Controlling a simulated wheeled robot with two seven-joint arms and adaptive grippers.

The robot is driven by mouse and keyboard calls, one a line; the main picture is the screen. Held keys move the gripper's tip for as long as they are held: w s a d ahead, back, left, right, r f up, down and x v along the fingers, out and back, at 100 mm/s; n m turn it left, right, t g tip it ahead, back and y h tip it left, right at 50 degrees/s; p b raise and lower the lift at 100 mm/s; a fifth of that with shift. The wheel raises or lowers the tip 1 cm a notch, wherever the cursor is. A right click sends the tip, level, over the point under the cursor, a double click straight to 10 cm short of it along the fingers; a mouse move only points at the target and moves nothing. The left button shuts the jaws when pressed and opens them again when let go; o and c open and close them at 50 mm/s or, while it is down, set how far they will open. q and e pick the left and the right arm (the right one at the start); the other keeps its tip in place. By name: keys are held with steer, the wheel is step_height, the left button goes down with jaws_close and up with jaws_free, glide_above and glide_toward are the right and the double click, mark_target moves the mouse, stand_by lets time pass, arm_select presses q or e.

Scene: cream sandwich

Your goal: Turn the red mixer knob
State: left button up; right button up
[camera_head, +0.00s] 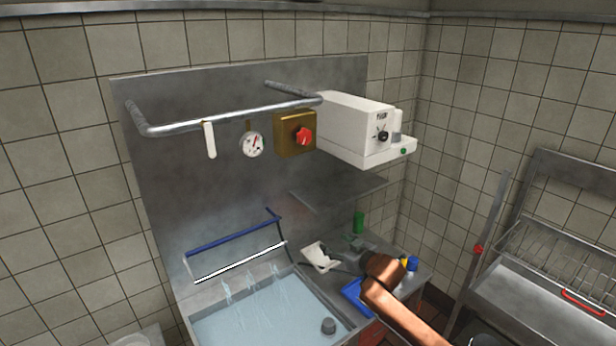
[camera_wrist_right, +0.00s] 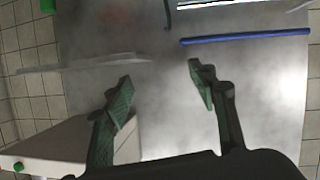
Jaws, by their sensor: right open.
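The red mixer knob (camera_head: 303,136) sits on the front of a brass-coloured box (camera_head: 284,146) on the steel back panel, left of a white machine (camera_head: 352,125). My right gripper (camera_head: 352,244) is well below and to the right of the knob, above the counter beside the sink, with my copper-coloured arm coming in from the lower right. In the right wrist view its two green-padded fingers (camera_wrist_right: 160,88) are apart, with nothing between them but the grey panel behind. The knob does not show in the wrist view. My left gripper is not in view.
A steel rail (camera_head: 235,114) juts out above the knob, with a dial (camera_head: 252,144) hanging left of the box. A steel shelf (camera_head: 338,192) lies between gripper and knob height. A blue bar (camera_head: 232,234) stands over the water-filled sink (camera_head: 262,322).

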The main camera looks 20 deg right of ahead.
steer(key=a+r+n+t+y, duration=0.1)
steer(key=a+r, duration=0.1)
steer(key=r, duration=0.8)
steer(key=a+r+t+y, duration=0.1)
steer(key=a+r, duration=0.1)
steer(key=r, duration=0.9)
steer(key=n+t+y+p, duration=0.1)
steer(key=n+p, duration=0.1)
glide_toward(306, 138)
steer(key=w, duration=0.2)
steer(key=p+x, duration=0.1)
steer(key=x, duration=0.2)
steer(key=p+x, duration=0.1)
steer(key=x, duration=0.2)
steer(key=shift+s+a+r, duration=0.1)
steer(key=shift+a, duration=0.3)
steer(key=shift+w+a, duration=0.15)
steer(key=shift+w, duration=0.4)
steer(key=shift+c, duration=0.5)
steer(key=c, duration=1.1)
steer(key=shift+o, duration=0.2)
